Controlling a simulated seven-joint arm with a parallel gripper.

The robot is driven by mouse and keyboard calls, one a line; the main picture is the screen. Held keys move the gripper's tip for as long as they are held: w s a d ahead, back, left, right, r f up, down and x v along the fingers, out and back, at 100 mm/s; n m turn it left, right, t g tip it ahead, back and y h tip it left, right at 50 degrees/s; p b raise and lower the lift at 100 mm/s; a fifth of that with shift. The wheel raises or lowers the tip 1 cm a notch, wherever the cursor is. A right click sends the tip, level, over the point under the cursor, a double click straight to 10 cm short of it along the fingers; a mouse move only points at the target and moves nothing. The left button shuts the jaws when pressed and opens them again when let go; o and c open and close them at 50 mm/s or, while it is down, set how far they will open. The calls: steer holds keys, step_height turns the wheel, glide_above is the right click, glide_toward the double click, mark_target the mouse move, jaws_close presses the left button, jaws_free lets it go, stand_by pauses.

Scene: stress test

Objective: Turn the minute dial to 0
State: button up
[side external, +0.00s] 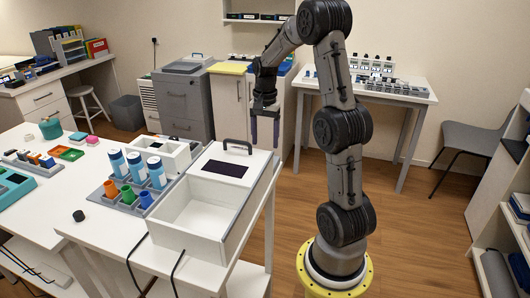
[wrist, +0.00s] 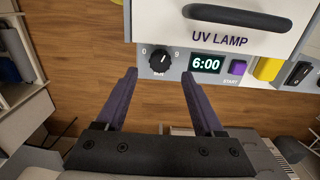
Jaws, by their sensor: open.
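The minute dial (wrist: 158,60) is a small black knob on the front panel of the white UV lamp box (wrist: 185,17). A 0 is printed at its left and a 9 at its right. The display (wrist: 206,64) beside it reads 6:00. The knob's pointer is too small to read surely. My gripper (wrist: 159,75) is open and empty, its purple fingertips on either side of the dial in the picture, apparently short of it. In the side view my gripper (side external: 265,130) points down just beyond the box (side external: 190,240); the panel and dial are hidden there.
Right of the display are a purple START button (wrist: 238,68), a yellow part (wrist: 268,69) and a black switch (wrist: 299,73). A black handle (wrist: 237,20) tops the box. Blue-labelled bottles (side external: 136,167) stand beside the box. Open floor lies below my gripper.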

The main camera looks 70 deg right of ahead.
steer(key=shift+f, duration=2.55)
jaws_close()
